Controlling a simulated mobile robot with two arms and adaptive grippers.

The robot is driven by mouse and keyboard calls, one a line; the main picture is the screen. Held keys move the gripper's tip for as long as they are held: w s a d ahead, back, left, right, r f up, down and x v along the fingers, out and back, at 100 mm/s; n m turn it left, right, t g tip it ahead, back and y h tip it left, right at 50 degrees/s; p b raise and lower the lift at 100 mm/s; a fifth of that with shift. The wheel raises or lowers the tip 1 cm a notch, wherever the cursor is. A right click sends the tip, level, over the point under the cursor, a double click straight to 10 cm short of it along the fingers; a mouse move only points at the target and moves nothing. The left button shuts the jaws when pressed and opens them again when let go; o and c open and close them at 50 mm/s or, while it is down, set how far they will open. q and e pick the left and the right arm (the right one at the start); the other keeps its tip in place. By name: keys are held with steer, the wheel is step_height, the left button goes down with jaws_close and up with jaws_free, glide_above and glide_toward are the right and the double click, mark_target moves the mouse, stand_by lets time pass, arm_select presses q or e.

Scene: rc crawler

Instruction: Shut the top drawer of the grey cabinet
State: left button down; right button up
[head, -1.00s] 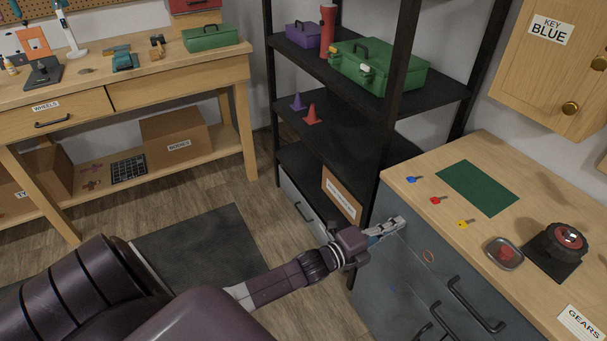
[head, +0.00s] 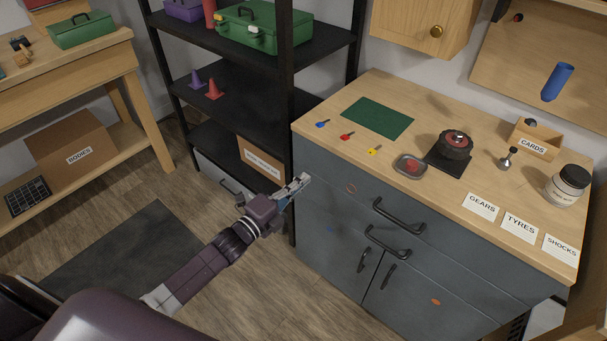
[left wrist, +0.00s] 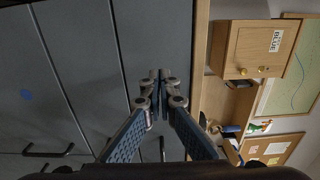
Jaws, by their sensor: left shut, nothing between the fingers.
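The grey cabinet (head: 330,257) stands at the right of the head view under a wooden top. Its top drawer (head: 325,175) has a dark bar handle (head: 400,216) and a small orange oval mark. The drawer front looks flush or nearly so; I cannot tell whether a small gap remains. My left gripper (head: 303,181) is shut and empty, at the cabinet's left front edge. In the left wrist view the closed fingertips (left wrist: 160,85) show before the grey fronts and the wooden top's edge; contact is unclear. My right gripper is not in view.
A black shelf rack (head: 285,100) stands close left of the cabinet. A lower handle (head: 388,243) and two door handles sit below the top drawer. Keys, a green mat (head: 378,118), a small tray (head: 410,166) and a wheel lie on the top. Floor is clear in front.

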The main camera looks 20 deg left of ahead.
arm_select(q)
steer(key=shift+a+f+v, duration=0.25)
steer(key=shift+f+v, duration=0.2)
steer(key=shift+v, duration=3.2)
steer(key=s+a+f+n+g+y, duration=0.2)
steer(key=s+f+n, duration=0.2)
steer(key=f, duration=0.5)
steer(key=s+a+f+n+g+y, duration=0.1)
steer(key=s+f+n+g, duration=0.2)
steer(key=f, duration=0.7)
steer(key=s+a+f+n+g+y, duration=0.2)
steer(key=s+f+n, duration=0.25)
steer(key=f, duration=0.45)
steer(key=s+d+f+n+g, duration=0.2)
steer(key=s+f, duration=0.3)
steer(key=s, duration=0.6)
steer(key=s+d+f+n+g+p, duration=0.1)
steer(key=s+d+f+n+g, duration=0.1)
steer(key=s+f, duration=0.4)
steer(key=s+d+f+n+g+y+p, duration=0.1)
steer(key=s+f+n+g, duration=0.3)
steer(key=s, duration=1.2)
step_height(320, 180, down, 2)
steer(key=shift+d+f+g, duration=0.2)
steer(key=shift+d+g, duration=0.2)
steer(key=shift+g, duration=0.1)
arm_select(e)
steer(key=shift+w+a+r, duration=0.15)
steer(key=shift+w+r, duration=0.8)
